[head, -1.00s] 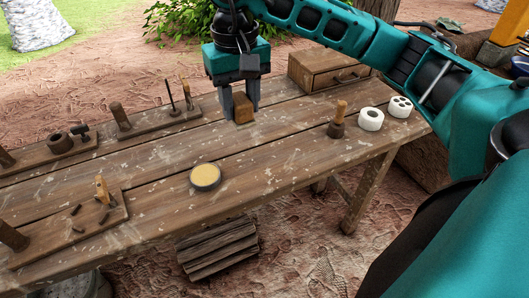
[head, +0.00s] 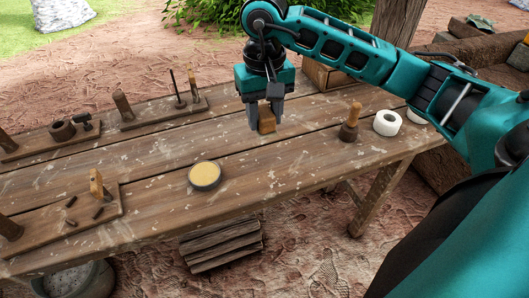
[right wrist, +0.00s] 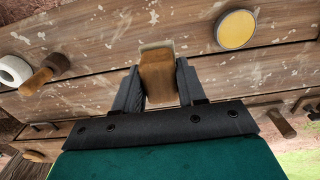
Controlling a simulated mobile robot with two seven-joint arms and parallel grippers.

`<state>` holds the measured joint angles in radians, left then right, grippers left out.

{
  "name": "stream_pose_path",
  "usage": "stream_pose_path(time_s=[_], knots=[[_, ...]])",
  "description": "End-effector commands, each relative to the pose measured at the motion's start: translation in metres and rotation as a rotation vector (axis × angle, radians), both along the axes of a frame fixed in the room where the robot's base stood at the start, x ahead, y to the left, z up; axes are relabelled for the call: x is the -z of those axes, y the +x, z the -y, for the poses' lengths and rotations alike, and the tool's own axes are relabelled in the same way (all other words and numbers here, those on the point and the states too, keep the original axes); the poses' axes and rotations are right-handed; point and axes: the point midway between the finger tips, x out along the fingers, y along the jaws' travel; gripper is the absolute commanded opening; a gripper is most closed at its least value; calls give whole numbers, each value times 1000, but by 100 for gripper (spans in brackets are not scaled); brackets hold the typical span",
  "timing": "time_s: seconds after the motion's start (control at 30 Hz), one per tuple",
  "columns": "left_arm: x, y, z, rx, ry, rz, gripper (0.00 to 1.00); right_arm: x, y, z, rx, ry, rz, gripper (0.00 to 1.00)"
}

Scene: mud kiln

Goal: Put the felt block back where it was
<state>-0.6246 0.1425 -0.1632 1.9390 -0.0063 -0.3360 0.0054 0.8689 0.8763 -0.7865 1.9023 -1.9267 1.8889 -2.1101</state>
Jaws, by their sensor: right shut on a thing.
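The felt block (head: 266,121) is a small brown wooden block with a pale layer on its far end in the right wrist view (right wrist: 157,72). My right gripper (head: 264,119) is shut on it, one finger on each side. In the head view the block is over the back middle of the wooden workbench (head: 150,165); I cannot tell whether it touches the boards. My left gripper is not in view.
A round yellow-topped tin (head: 205,175) stands nearer the front. A wooden-handled tool (head: 350,122) and a white roll (head: 387,122) stand to the right. Wooden racks with pegs (head: 165,112) and (head: 62,215) line the left. A drawer box (head: 322,75) is behind my arm.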

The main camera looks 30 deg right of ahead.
Motion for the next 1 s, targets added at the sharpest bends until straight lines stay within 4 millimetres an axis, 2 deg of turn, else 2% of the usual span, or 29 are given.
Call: stream_pose_path(time_s=[0.03, 0.1, 0.27, 0.47, 0.73, 1.0], knots=[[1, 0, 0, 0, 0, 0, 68, 16, -1, 0, 0, 2, -7, 16], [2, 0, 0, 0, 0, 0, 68, 33, -1, 0, 1, 0, -6, 16], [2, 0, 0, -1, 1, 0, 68, 61, 0, -1, 0, 2, -3, 16], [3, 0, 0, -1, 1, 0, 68, 73, 0, -1, -1, 1, -1, 16], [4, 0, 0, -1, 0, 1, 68, 110, 0, 0, 0, 1, -2, 16], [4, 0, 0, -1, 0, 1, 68, 112, 0, 0, -1, 1, 1, 16]])
